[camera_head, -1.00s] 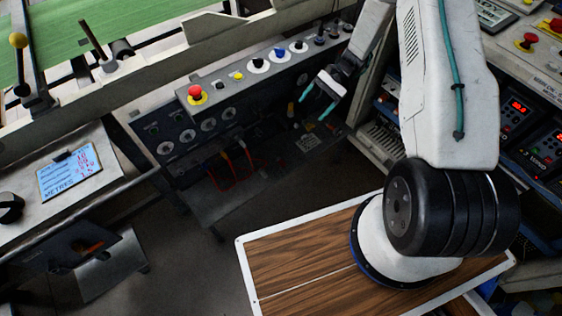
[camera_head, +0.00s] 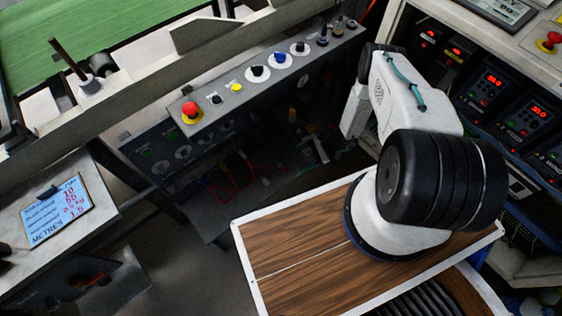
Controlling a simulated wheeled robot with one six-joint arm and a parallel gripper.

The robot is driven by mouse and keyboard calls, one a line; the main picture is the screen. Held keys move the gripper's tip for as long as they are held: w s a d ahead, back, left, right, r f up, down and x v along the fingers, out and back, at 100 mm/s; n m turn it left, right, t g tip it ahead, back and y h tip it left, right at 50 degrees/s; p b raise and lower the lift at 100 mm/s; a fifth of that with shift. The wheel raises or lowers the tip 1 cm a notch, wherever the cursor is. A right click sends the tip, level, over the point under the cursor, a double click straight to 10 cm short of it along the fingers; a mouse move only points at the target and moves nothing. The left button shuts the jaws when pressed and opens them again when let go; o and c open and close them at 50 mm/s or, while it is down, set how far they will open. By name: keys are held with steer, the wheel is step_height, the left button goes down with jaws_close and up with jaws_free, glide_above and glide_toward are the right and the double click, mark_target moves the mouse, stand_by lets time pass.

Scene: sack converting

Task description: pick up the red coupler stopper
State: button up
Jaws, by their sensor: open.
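I cannot single out the red coupler stopper. Red hoses (camera_head: 235,185) lie in the dark space below the control panel, and any small red part there is too dim to tell apart. My gripper (camera_head: 328,147) is low in that dark space, right of the red hoses and left of the white end of my arm. It is dim and partly hidden, with a hint of teal finger showing. Its jaws are open, and I see nothing held between them.
A control panel (camera_head: 265,75) with a red mushroom button (camera_head: 191,112) and several knobs overhangs the dark space. A cabinet with red displays (camera_head: 490,83) stands close on the right. A clipboard (camera_head: 57,210) lies on a grey bench at left.

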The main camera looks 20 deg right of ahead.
mark_target(285, 166)
steer(key=x, duration=0.4)
steer(key=r+x, duration=0.1)
steer(key=x, duration=0.2)
steer(key=shift+a, duration=0.35)
steer(key=c, duration=1)
